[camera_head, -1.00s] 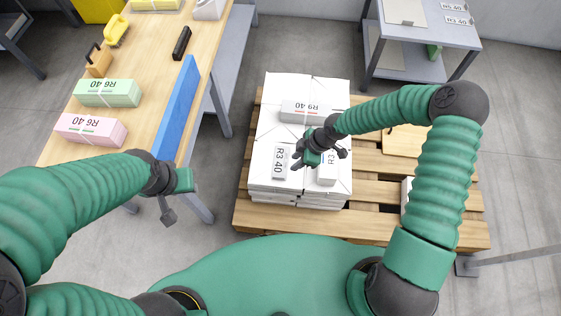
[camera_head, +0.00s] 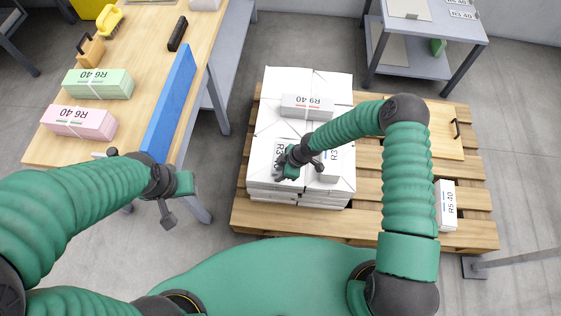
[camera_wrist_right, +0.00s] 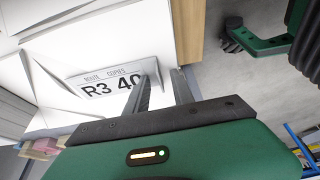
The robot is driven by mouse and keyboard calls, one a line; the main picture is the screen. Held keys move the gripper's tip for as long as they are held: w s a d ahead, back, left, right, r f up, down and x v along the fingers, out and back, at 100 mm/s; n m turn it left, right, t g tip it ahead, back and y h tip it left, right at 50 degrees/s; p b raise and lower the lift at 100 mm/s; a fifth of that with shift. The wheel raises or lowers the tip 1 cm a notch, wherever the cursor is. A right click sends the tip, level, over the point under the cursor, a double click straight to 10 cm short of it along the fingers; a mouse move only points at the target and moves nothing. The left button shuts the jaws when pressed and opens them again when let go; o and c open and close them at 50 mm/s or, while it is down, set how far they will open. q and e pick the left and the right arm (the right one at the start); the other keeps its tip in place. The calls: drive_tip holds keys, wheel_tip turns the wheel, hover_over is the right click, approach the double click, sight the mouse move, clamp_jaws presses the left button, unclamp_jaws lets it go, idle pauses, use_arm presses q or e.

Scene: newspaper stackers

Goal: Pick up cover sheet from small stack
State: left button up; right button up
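A stack of white paper bundles (camera_head: 262,128) stands on the wooden pallet. Grey printed cover sheets lie on top: one marked R9 40 (camera_head: 306,106) at the back, and one marked R3 40 (camera_wrist_right: 112,83) at the front left, partly hidden by my right gripper in the head view. A third label (camera_head: 329,168) lies to its right. My right gripper (camera_head: 287,168) is over the R3 40 sheet. In the right wrist view, its two fingers (camera_wrist_right: 162,85) are apart, one overlapping the label's end; contact is unclear. My left gripper (camera_head: 178,203) hangs by the table edge.
A small R5 40 bundle (camera_head: 446,205) sits at the pallet's right. A wooden board with a handle (camera_head: 440,125) lies behind it. The left table holds green (camera_head: 97,84) and pink (camera_head: 78,122) bundles. A grey shelf table (camera_head: 420,65) stands at the back.

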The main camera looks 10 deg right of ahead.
clamp_jaws()
drive_tip(key=shift+r, duration=0.1)
